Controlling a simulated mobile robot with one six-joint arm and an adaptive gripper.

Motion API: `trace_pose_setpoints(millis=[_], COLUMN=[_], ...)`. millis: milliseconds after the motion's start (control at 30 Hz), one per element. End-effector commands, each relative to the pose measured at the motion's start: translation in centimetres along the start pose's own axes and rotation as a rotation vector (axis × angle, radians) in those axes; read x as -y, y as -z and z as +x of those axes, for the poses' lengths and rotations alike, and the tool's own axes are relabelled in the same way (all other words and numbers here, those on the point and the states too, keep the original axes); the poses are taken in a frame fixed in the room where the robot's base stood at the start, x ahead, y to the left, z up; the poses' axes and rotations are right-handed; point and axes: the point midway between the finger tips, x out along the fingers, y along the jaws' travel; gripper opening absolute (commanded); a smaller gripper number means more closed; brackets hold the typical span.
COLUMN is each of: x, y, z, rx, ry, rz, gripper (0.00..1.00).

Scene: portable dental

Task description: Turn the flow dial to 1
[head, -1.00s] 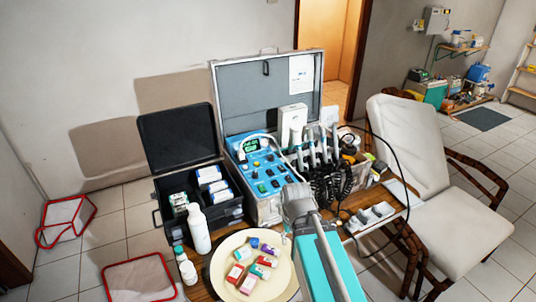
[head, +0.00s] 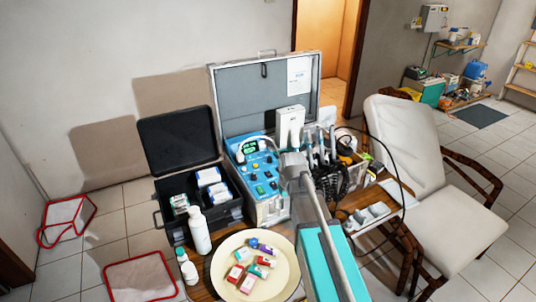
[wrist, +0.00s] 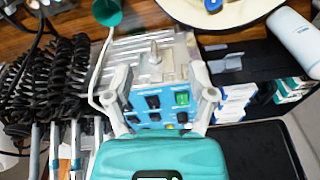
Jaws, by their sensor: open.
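The blue control panel (head: 258,170) sits in the open silver case, with a lit green display, small knobs and dark switches. I cannot tell which knob is the flow dial, and the markings are too small to read. In the head view, my gripper (head: 288,163) is at the panel's right side, above the case, and its fingers are hard to make out. In the wrist view, my gripper (wrist: 162,88) is open, its two grey fingers spread with nothing held. Part of the panel (wrist: 150,112), with dark switches and a green one, shows between them; my teal housing hides the rest.
Corded handpieces (head: 325,150) stand right of the panel. A black open box (head: 165,207) with packets is at left. A white bottle (head: 199,230) and a cream plate (head: 224,280) of small boxes stand in front. A white chair (head: 400,130) is at right.

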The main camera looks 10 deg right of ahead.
Motion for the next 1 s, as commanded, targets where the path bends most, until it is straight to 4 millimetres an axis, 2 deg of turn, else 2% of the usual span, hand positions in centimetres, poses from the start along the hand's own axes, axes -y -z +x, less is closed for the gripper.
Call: trace_pose_setpoints(millis=[33, 100, 300, 500, 600, 700, 800, 1000], x=[-0.7, -1.3, -3.2, -5.0, -5.6, -6.0, -6.2, -6.2], y=[3.4, 6.4, 15.1, 22.3, 24.8, 26.2, 27.0, 27.1], z=[-1.0, -1.5, -3.2, -4.7, -5.2, -5.5, -5.6, -5.5], rx=[-0.020, -0.049, -0.135, -0.210, -0.237, -0.254, -0.264, -0.267], ry=[0.004, 0.011, 0.017, 0.013, 0.010, 0.007, 0.005, 0.004], rz=[-0.026, -0.065, -0.176, -0.271, -0.304, -0.326, -0.338, -0.342], gripper=[0.71, 0.71, 0.71, 0.71, 0.71, 0.71, 0.71, 0.71])
